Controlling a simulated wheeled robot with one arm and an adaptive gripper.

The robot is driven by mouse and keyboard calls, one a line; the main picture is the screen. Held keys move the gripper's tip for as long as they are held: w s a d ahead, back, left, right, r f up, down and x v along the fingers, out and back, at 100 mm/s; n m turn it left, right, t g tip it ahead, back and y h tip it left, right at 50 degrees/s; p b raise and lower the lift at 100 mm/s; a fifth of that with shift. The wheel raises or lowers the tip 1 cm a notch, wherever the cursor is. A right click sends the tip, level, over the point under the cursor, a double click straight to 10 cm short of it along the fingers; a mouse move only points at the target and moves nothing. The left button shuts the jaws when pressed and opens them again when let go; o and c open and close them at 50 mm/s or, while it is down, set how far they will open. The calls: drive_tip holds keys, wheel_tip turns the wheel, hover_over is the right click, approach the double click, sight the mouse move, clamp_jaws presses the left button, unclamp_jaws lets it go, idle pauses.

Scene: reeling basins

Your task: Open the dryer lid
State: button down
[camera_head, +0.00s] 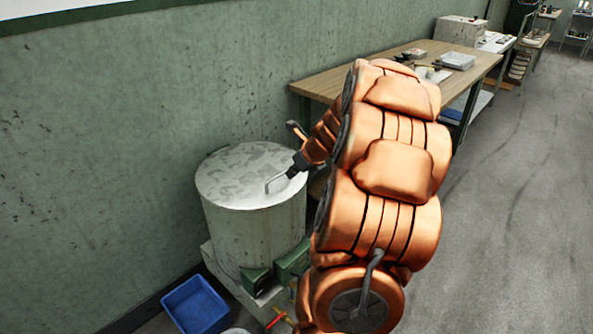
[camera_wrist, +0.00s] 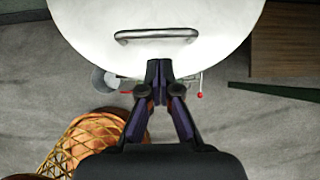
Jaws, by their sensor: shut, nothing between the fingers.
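The dryer (camera_head: 255,225) is a pale metal drum against the green wall in the head view. Its round lid (camera_head: 240,175) lies flat on top and is shut. A bent metal handle (camera_head: 277,183) stands on the lid near its right edge. In the wrist view the lid (camera_wrist: 90,25) fills the top and the handle (camera_wrist: 156,35) runs across it. My gripper (camera_wrist: 159,64) is shut and empty, with its fingertips over the lid's near edge, short of the handle in the picture. In the head view my gripper (camera_head: 293,172) shows beside the handle; whether it touches cannot be told.
A blue bin (camera_head: 196,304) sits on the floor below the dryer. A wooden table (camera_head: 320,85) with trays stands behind my arm along the wall. Small parts with a red knob (camera_wrist: 200,95) show below the lid's rim. Open grey floor (camera_head: 520,200) lies to the right.

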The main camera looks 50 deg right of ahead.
sight(279, 184)
drive_tip(key=shift+x, duration=2.75)
drive_tip(key=shift+a, duration=0.1)
